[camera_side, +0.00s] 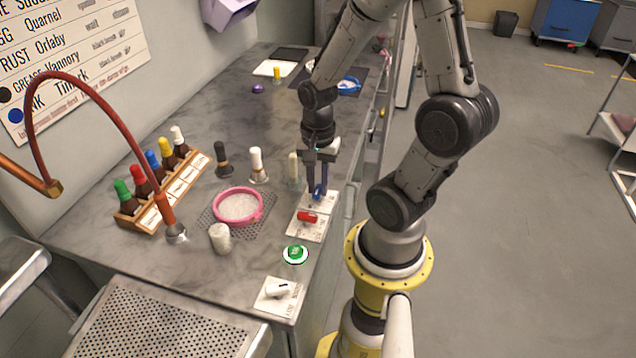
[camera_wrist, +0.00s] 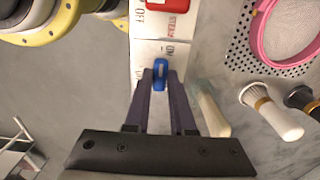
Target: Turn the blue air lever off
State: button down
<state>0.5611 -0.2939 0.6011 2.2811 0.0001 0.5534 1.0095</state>
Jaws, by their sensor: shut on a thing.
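The blue lever (camera_side: 318,193) stands on a white labelled plate (camera_side: 325,205) near the right edge of the counter. In the wrist view the blue lever (camera_wrist: 160,72) sits between my fingertips. My gripper (camera_side: 317,182) points down at it and is shut on it; it also shows in the wrist view (camera_wrist: 160,76). The fingers partly hide the lever and the plate's lettering, so I cannot tell which mark the lever points to. A red lever (camera_side: 307,217) on its own plate, marked OFF and STEAM, is beside it.
Brushes, one with a cream handle (camera_side: 293,167), stand close left of my gripper. A pink-rimmed dish (camera_side: 238,205) sits on a perforated mat. A green button (camera_side: 295,254) and a white knob (camera_side: 278,288) are toward the front. A rack of bottles (camera_side: 165,190) stands at left.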

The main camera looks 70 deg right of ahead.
jog(key=shift+n, duration=0.4)
jog(key=n, duration=1.7)
jog(key=shift+r, duration=0.1)
dwell(0.5)
jog(key=c, duration=0.8)
grip_release()
jog(key=shift+o, duration=0.2)
